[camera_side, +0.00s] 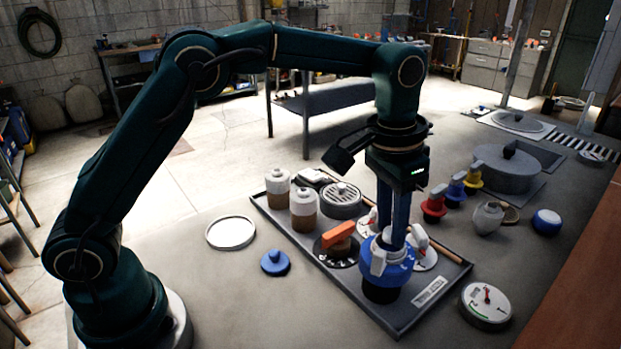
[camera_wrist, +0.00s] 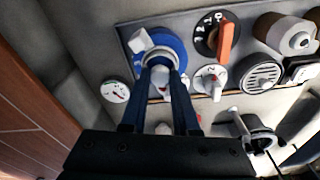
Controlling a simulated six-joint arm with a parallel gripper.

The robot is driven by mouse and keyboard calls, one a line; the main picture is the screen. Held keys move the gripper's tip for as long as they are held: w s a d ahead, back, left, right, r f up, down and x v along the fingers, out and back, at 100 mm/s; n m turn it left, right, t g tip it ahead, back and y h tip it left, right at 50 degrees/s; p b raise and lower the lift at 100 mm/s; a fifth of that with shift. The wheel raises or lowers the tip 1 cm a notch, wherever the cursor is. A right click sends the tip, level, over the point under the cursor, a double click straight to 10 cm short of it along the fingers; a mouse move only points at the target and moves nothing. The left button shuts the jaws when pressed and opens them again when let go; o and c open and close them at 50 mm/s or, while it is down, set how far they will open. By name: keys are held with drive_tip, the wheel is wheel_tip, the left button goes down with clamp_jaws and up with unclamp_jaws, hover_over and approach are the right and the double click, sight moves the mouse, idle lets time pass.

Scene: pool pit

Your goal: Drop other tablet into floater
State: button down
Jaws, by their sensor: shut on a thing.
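The floater is a blue ring on a dark base (camera_side: 402,272), standing on the front part of the grey tray. It also shows in the wrist view (camera_wrist: 178,47). My gripper (camera_side: 395,240) points straight down over it, with the fingertips at its opening. In the wrist view my gripper (camera_wrist: 160,70) is shut on a small white tablet (camera_wrist: 160,78), which sits over the floater's middle; how deep it sits I cannot tell. A white upright piece (camera_side: 378,256) stands at the floater's rim. The floater's inside is mostly hidden by the fingers.
The grey tray (camera_side: 445,288) also holds an orange-handled valve (camera_side: 338,236), a round strainer (camera_side: 341,196) and two bottles (camera_side: 303,210). A blue cap (camera_side: 275,262), a white ring (camera_side: 230,232) and a gauge (camera_side: 486,304) lie outside it.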

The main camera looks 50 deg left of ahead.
idle(0.3)
drive_tip(key=c, duration=0.6)
unclamp_jaws()
drive_tip(key=shift+r, duration=3.45)
